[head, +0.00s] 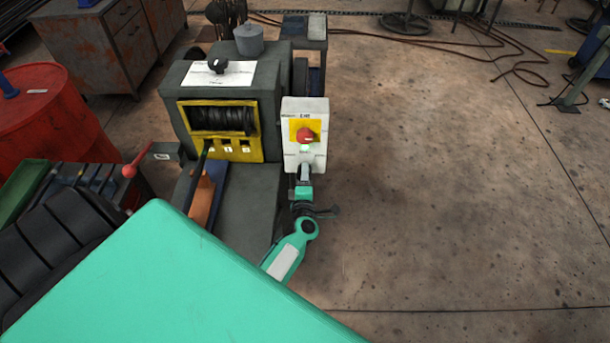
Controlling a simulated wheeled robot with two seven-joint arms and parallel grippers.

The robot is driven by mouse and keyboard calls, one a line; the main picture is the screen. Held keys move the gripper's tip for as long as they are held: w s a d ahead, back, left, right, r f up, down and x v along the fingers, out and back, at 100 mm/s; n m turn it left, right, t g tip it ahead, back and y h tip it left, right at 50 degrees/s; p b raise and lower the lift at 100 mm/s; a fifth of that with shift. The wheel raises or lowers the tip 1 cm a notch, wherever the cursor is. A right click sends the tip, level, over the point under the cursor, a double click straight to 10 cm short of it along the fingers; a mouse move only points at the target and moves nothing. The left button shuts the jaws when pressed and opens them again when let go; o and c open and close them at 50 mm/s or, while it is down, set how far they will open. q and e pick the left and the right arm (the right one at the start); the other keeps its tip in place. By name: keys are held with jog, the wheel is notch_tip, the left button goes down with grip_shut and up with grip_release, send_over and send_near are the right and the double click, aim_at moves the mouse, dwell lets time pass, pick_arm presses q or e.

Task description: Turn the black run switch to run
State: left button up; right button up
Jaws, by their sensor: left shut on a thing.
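The white control box (291,134) stands at the right side of the grey capstan machine. It bears a red mushroom button (304,135) on a yellow plate and a small green button (305,148) below. My left gripper (304,170) reaches up to the lower front of this box, its fingers shut at the box face below the green button. The black run switch is hidden at the fingertips, so its setting cannot be read. My right gripper is not in view.
The grey machine (176,105) has a black drum (222,120) in a yellow frame and a black knob (217,65) on a white top plate. A red-tipped lever (129,171) and a red barrel (38,120) stand left. The floor (450,180) to the right is clear.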

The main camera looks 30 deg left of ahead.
pick_arm(q)
jog(key=o, duration=1)
jog(key=p+v, duration=0.1)
jog(key=v, duration=1.3)
jog(key=shift+a, duration=0.1)
